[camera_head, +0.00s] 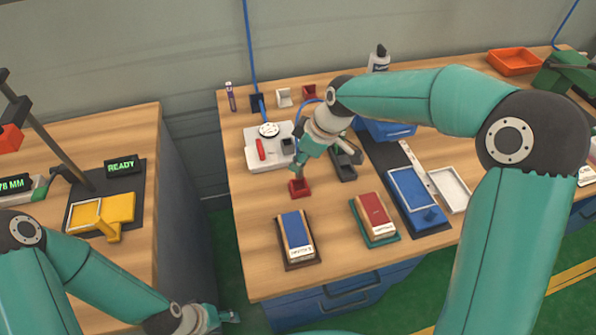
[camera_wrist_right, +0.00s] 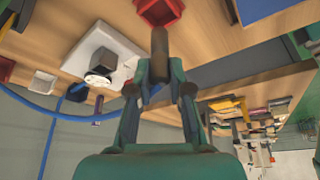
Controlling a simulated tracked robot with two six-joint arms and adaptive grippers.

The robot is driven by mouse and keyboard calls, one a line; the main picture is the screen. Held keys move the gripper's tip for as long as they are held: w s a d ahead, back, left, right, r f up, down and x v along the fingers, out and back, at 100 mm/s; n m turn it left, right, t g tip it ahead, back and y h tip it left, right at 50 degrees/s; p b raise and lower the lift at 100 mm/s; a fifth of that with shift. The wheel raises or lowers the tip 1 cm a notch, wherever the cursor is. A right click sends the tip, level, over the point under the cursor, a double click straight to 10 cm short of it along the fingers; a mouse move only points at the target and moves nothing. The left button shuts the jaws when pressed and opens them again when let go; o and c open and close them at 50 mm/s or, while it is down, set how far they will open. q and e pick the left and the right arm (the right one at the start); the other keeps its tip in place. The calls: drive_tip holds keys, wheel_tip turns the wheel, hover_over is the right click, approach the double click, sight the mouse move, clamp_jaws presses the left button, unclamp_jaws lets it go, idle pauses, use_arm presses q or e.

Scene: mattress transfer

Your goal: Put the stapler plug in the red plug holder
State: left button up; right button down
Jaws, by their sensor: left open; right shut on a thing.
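My right gripper (camera_head: 298,168) is over the front part of the middle table, pointing down. In the right wrist view it (camera_wrist_right: 160,85) is shut on a dark plug (camera_wrist_right: 160,42), which I take to be the stapler plug. A small red holder (camera_head: 299,188) stands on the wood just below the fingertips. It also shows at the top edge of the right wrist view (camera_wrist_right: 160,10), by the plug's tip. I cannot tell whether the tip is inside it. My left gripper (camera_head: 230,316) is open and empty, low in the gap between the tables.
A row of black (camera_head: 256,101), white (camera_head: 284,97) and red (camera_head: 309,91) holders stands at the back. A white board (camera_head: 262,158) is left of my right gripper. Blue (camera_head: 296,232) and red (camera_head: 371,210) boxes lie in front. Blue cables hang behind.

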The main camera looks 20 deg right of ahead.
sight(299, 173)
drive_tip(key=shift+f, duration=2.3)
drive_tip(key=shift+f, duration=0.1)
drive_tip(key=c, duration=1.1)
unclamp_jaws()
drive_tip(key=v, duration=1.2)
